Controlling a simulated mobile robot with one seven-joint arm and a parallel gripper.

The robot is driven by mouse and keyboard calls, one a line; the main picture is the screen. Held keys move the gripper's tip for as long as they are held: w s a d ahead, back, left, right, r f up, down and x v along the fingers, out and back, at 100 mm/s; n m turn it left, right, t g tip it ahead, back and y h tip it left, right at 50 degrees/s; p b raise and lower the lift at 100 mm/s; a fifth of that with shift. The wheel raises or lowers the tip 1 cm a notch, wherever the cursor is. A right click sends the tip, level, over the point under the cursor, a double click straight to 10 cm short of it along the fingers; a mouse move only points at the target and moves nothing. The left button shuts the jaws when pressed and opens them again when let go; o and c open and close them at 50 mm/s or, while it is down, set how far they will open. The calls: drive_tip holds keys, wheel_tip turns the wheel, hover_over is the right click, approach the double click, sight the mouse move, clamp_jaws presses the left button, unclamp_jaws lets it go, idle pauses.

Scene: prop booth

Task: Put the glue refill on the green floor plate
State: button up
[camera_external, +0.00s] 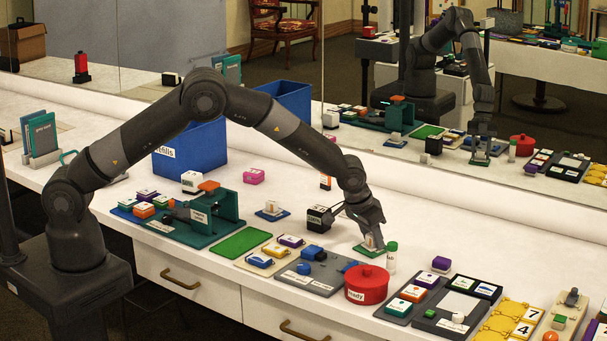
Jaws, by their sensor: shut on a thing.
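My gripper (371,238) is low over the right middle of the white table, pointing down. It is shut on a small green-and-white thing (367,247) at the table top; the fingers hide part of it. I cannot tell whether this is the glue refill or whether it touches the table. The green floor plate (240,243) lies flat and bare to the left of my gripper, between the teal fixture and a tan tray. A clear vial with a green cap (391,256) stands upright just right of my gripper.
A grey tray (311,275) with blue parts, a teal fixture (213,212) and a blue refills bin (188,149) stand further left. A mirror runs behind the table.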

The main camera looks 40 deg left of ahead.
drive_tip(key=o, duration=1)
drive_tip(key=shift+c, duration=0.2)
drive_tip(key=v, duration=1.1)
drive_tip(key=s+a+r+n, duration=0.1)
drive_tip(key=a+r, duration=0.5)
drive_tip(key=a, duration=0.4)
drive_tip(key=s+a+r+n, duration=0.1)
drive_tip(key=s+a+r, duration=0.1)
drive_tip(key=a+r, duration=0.65)
drive_tip(key=s+a+r, duration=0.1)
drive_tip(key=a+r, duration=0.4)
drive_tip(key=a, duration=0.7)
drive_tip(key=s+a+n+t+y, duration=0.1)
drive_tip(key=s+a+n, duration=0.1)
drive_tip(key=s+a, duration=1.7)
drive_tip(key=s, duration=0.4)
drive_tip(key=shift+s+a+y, duration=0.2)
drive_tip(key=shift+a+y, duration=0.2)
